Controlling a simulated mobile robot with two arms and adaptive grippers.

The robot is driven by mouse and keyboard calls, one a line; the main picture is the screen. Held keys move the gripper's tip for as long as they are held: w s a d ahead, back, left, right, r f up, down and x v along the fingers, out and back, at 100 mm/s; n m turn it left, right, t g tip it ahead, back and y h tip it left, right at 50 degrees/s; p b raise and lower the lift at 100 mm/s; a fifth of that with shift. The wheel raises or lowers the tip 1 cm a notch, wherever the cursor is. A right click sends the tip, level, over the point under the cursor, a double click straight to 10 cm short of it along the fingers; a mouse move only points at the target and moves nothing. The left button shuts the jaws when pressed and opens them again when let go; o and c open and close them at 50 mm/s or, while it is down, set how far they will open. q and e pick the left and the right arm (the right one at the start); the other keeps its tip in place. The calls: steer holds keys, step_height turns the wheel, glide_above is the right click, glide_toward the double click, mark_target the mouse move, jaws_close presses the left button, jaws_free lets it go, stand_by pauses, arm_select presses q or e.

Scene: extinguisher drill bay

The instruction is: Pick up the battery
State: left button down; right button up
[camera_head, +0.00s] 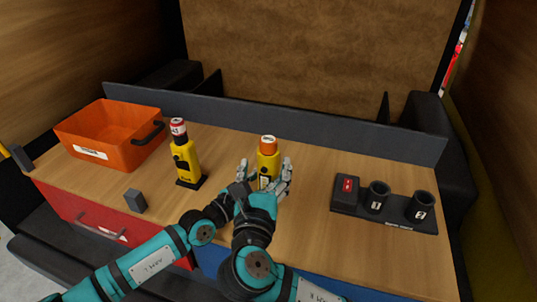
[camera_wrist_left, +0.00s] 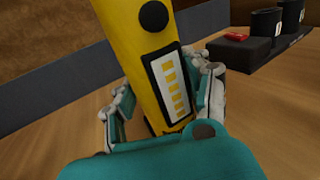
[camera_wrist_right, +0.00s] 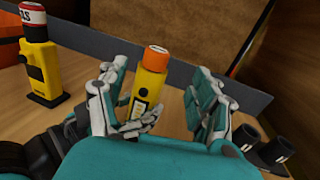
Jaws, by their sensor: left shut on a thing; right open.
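A yellow body with an orange top (camera_head: 268,147) stands upright near the middle of the wooden table; I take it for the battery. In the left wrist view its yellow side (camera_wrist_left: 138,45) carries a pale panel with a row of yellow bars and a black round knob. My left gripper (camera_wrist_left: 165,85) is shut on it, one finger on each side. My right gripper (camera_wrist_right: 150,85) is open, its fingers spread, and the orange top (camera_wrist_right: 158,60) shows between them from that view. The two hands overlap in the head view. The bottom of the yellow body is hidden.
Another yellow unit (camera_head: 186,158) with a red-and-white can on top stands to the left. An orange bin (camera_head: 115,150) is at the far left. A small grey block (camera_head: 135,200) lies near the front edge. A dark tray (camera_head: 398,217) with two cups and a red-marked box is right.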

mark_target(268, 146)
steer(key=w, duration=0.5)
steer(key=shift+d, duration=0.35)
steer(key=shift+w+d, duration=0.15)
steer(key=shift+w, duration=2.4)
jaws_close()
steer(key=shift+r, duration=0.1)
